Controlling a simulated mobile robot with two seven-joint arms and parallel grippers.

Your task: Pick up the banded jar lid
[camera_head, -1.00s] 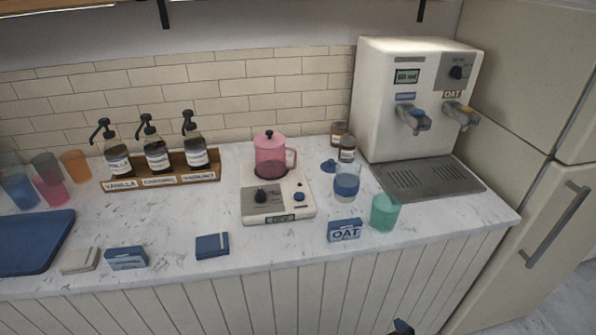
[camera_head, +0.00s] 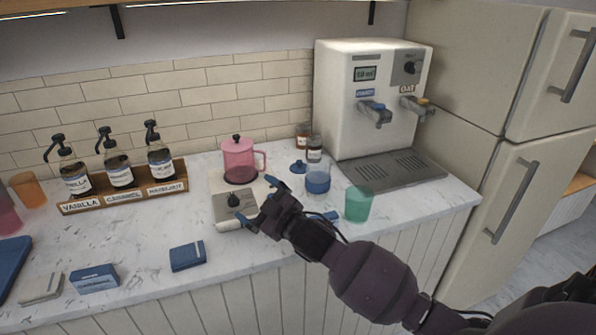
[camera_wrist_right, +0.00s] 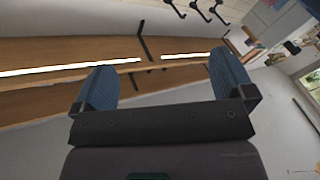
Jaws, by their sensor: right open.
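My left gripper is not in view.
My right forearm partly covers the blue OAT box (camera_head: 325,217). Syrup bottles (camera_head: 117,172) stand left.

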